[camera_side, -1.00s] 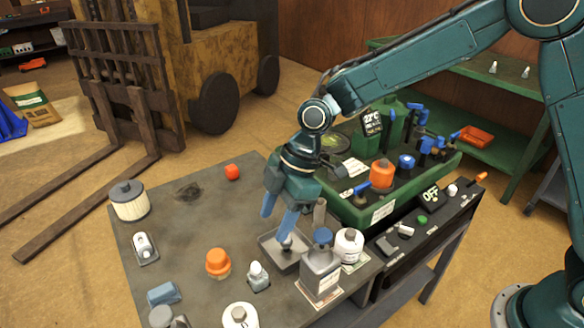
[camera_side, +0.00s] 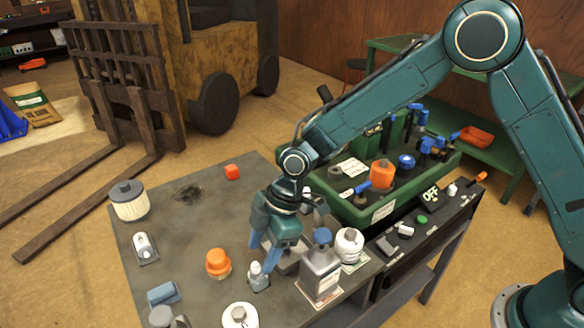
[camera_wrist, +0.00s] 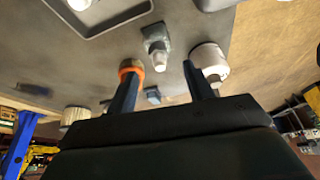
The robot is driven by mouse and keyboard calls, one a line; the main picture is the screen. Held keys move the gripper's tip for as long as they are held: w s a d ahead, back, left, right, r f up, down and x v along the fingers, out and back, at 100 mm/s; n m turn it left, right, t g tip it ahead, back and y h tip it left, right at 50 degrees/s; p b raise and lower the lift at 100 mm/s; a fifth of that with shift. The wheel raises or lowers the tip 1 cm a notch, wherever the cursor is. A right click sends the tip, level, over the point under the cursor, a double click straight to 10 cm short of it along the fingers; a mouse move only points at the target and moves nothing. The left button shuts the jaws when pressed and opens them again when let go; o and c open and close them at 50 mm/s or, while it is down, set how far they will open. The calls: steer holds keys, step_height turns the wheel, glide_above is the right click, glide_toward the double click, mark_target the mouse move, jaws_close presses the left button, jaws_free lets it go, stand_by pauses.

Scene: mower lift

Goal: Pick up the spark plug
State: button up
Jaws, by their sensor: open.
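What looks like the spark plug (camera_side: 257,279), a small pale-tipped piece on a grey base, stands upright on the grey table between the orange-capped jar and the grey bottle. It also shows in the wrist view (camera_wrist: 157,45), beyond and roughly between my two fingertips. My gripper (camera_side: 261,257) is open with blue fingers pointing down, close to the plug's top. In the wrist view my gripper (camera_wrist: 160,72) has nothing between its fingers that I can see held. Whether a finger touches the plug I cannot tell.
The orange-capped jar (camera_side: 218,264) is close on the left. A grey bottle with a blue cap (camera_side: 321,270) stands close on the right. A white-topped container (camera_side: 240,316) is in front, and a shallow tray (camera_side: 284,262) lies behind.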

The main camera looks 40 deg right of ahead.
mark_target(257, 263)
steer(key=shift+x, duration=2.4)
steer(key=shift+w, duration=0.1)
steer(key=c, duration=1.1)
